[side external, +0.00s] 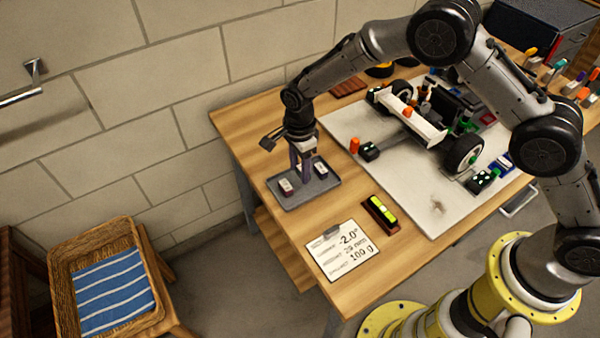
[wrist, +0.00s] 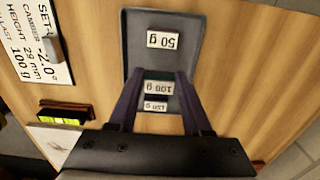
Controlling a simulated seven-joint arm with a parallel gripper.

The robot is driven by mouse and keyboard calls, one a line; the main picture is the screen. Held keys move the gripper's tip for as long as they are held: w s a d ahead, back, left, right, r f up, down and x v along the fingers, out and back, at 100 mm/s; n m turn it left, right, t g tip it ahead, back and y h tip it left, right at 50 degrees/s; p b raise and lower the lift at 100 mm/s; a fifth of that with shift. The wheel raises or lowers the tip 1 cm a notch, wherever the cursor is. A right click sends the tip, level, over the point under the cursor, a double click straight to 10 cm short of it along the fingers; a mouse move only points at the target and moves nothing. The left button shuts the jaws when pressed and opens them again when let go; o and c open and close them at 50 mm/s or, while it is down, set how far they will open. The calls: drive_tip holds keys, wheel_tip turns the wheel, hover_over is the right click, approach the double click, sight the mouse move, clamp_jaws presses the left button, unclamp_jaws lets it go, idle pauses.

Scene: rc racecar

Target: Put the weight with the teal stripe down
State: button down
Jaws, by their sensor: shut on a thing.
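My gripper (wrist: 160,78) is shut on a small dark weight with a white "100 g" label (wrist: 158,88). A dim teal band seems to show along its edge in the wrist view. The gripper points down over the middle of a grey tray (wrist: 132,50); in the side external view the tray (side external: 308,201) lies at the table's near left corner. The fingers hide the held weight there, and I cannot tell whether it touches the tray. A "50 g" weight (wrist: 163,40) lies in the tray on one side. Another labelled weight (wrist: 155,106) lies on the other side.
A white settings card (side external: 342,250) and a small level with a yellow-green vial (side external: 383,213) lie beside the tray. A racecar (side external: 430,125) stands on a pale board (side external: 425,205) to the right. The tray is near the table edge.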

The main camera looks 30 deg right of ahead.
drive_tip(key=shift+f, duration=1.1)
drive_tip(key=shift+f, duration=0.15)
drive_tip(key=shift+c, duration=1.7)
unclamp_jaws()
wheel_tip(320, 180, up, 12)
drive_tip(key=shift+r, duration=0.2)
